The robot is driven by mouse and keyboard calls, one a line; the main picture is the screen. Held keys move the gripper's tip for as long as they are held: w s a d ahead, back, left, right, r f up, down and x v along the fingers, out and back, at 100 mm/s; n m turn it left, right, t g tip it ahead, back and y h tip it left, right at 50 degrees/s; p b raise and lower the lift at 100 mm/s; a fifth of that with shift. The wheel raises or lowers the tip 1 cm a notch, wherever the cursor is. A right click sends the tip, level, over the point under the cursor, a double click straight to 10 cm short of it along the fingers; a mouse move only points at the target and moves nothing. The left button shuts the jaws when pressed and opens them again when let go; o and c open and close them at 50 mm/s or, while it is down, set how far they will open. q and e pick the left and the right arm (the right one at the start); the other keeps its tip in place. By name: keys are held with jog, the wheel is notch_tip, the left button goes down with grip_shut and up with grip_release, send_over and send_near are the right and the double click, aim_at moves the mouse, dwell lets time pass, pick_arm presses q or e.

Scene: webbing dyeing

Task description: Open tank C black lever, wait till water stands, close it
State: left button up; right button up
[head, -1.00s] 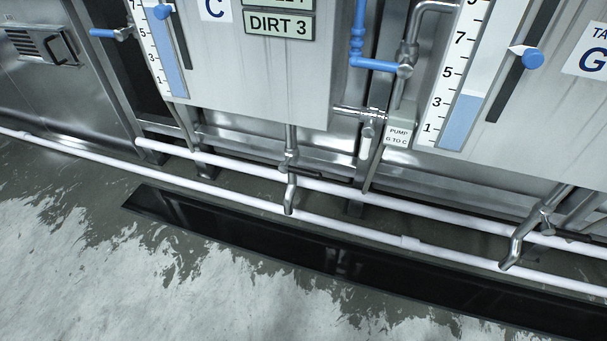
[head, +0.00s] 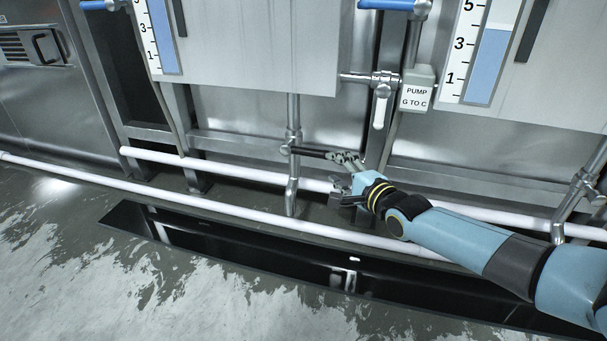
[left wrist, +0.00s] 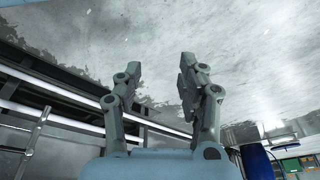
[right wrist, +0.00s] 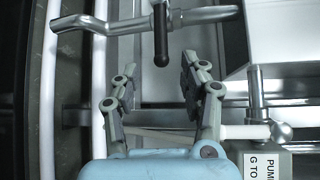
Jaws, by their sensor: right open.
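The black lever (head: 310,153) sticks out sideways to the right from the valve on the drain pipe (head: 292,185) under tank C (head: 255,50). In the right wrist view the black lever (right wrist: 160,40) points toward my right gripper (right wrist: 157,75), just beyond and between its fingertips. My right gripper (head: 343,174) is open, its upper finger close to the lever's free end; contact cannot be told. Tank C's gauge (head: 160,40) shows blue, its top out of view. No water shows at the pipe's outlet. My left gripper (left wrist: 160,75) is open and empty, seen only in the left wrist view.
White pipes (head: 240,215) run low along the tanks, with a dark floor trough (head: 260,250) before them. The wet floor at front left is clear.

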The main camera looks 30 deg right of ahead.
aim_at(317, 157)
jog(key=w+b, duration=0.1)
jog(key=w, duration=0.2)
jog(key=shift+w+d+f+b, duration=0.1)
jog(key=shift+w+f+b, duration=0.05)
jog(key=shift+f+b, duration=0.25)
jog(key=w+b, duration=0.2)
jog(key=w, duration=0.1)
jog(key=w+b, duration=0.1)
jog(key=shift+w+d+f, duration=0.2)
jog(key=shift+w+f, duration=0.1)
jog(key=shift+f, duration=0.05)
jog(key=shift+w, duration=0.3)
jog(key=shift+w+f+b, duration=0.1)
jog(key=shift+w+b, duration=0.65)
jog(key=shift+b, duration=0.2)
pick_arm(q)
notch_tip(317, 157, down, 8)
jog(key=w+d+t, duration=0.1)
jog(key=t, duration=0.7)
jog(key=shift+w+h+b, duration=0.15)
jog(key=shift+h+b, duration=0.15)
jog(key=shift+b, duration=0.05)
pick_arm(e)
jog(key=shift+w+d, duration=0.1)
jog(key=shift+w, duration=0.3)
pick_arm(q)
jog(key=shift+t, duration=0.3)
jog(key=shift+r, duration=0.1)
pick_arm(e)
grip_shut()
